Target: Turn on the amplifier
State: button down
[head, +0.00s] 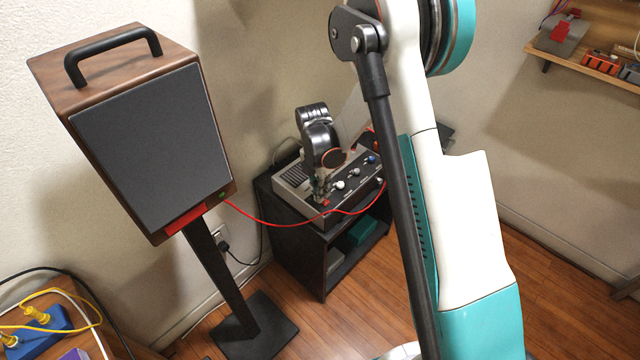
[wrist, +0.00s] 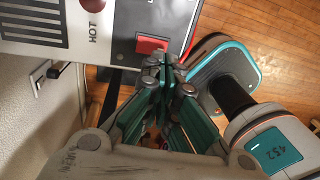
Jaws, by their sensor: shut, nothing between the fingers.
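The amplifier (head: 293,190) is a grey and black box with several knobs, on top of a low black cabinet. Its red rocker switch (wrist: 152,45) shows in the wrist view on the dark panel, and small at the panel's near left end in the head view (head: 325,203). I cannot tell the switch's position. My gripper (wrist: 168,66) is shut and empty, its fingertips right beside the switch's lower edge in the wrist view. Whether they touch it is unclear. In the head view my gripper (head: 320,190) is over the left part of the panel, partly hiding it.
A wooden speaker (head: 150,140) with a green light stands left on a black stand. A red cable (head: 270,223) runs from it across the front of the cabinet (head: 297,262). A shelf (head: 590,68) is at the upper right. Wood floor lies open between speaker and cabinet.

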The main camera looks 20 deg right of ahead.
aim_at(320, 205)
jog(key=shift+s+d+f+b, duration=0.15)
jog(key=shift+f+b, duration=0.35)
jog(key=shift+f, duration=0.95)
jog(key=shift+s+f+t, duration=0.15)
jog(key=shift+f+t, duration=0.1)
jog(key=shift+t, duration=0.05)
jog(key=shift+w+a+r, duration=0.2)
jog(key=shift+w+a, duration=0.2)
jog(key=shift+w, duration=0.3)
jog(key=shift+r, duration=0.1)
